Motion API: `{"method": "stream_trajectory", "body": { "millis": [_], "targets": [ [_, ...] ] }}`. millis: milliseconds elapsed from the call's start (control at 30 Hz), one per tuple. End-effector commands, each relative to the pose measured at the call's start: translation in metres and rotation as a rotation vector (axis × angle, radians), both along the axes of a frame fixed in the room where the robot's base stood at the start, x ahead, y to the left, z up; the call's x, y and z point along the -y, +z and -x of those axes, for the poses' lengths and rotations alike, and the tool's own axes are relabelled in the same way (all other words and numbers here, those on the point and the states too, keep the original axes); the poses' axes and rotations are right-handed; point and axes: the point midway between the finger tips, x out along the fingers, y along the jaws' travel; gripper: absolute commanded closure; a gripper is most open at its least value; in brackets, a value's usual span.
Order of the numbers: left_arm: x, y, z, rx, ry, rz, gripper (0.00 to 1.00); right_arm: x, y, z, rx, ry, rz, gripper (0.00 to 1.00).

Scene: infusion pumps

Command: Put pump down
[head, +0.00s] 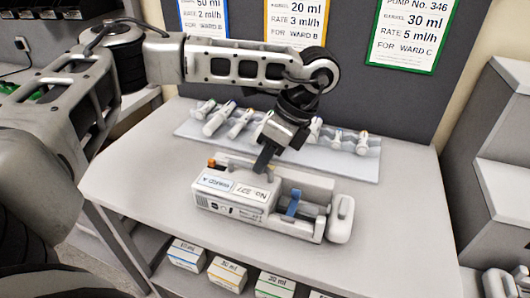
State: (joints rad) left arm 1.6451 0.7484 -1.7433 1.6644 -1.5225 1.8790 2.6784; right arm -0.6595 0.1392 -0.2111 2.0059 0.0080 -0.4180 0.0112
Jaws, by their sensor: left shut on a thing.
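The white infusion pump (232,205) is at the middle of the grey table (130,187), roughly level, with a "WARD A" label and a number label on top. A blue clamp (293,203) shows in its open bay, and a rounded white end piece is at its right. My left gripper (264,160) comes down from above and is shut on the pump at its back upper edge. The exact grip point is partly hidden by the fingers. The pump's underside seems at the table top, but I cannot tell whether it touches. My right gripper is not in view.
A pale tray (190,131) with several syringes lies behind the pump. Signs for pump settings, one green-framed (407,35), hang on the dark back panel. Small boxes (227,272) stand on the shelf below. The table is clear left and right of the pump.

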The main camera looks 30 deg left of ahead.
Motion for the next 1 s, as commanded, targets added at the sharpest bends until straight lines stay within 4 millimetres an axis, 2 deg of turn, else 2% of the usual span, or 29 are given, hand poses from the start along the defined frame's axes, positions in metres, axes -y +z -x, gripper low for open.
{"method": "stream_trajectory", "body": {
  "millis": [67, 100, 167, 400, 567, 767, 1000],
  "targets": [
    [0.0, 0.001, -0.001, 0.003, 0.0, 0.0, 1.0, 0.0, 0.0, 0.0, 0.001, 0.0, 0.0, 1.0],
    [0.0, 0.0, 0.0, 0.0, 0.0, 0.001, 0.81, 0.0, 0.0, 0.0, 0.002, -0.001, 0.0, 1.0],
    [0.0, 0.0, 0.0, 0.0, 0.0, 0.001, 0.68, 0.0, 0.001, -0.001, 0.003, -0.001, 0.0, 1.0],
    [0.0, 0.0, 0.0, 0.0, 0.0, 0.0, 0.68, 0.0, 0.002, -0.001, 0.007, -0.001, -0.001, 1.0],
    [0.003, 0.007, -0.003, 0.003, -0.001, 0.001, 0.68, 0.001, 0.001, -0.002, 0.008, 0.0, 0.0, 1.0],
    [0.016, 0.04, -0.013, 0.006, -0.002, 0.001, 0.68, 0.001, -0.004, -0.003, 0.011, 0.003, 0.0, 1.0],
    [0.032, 0.089, -0.026, 0.006, -0.002, -0.002, 0.68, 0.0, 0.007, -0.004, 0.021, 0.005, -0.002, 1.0]
  ]
}}
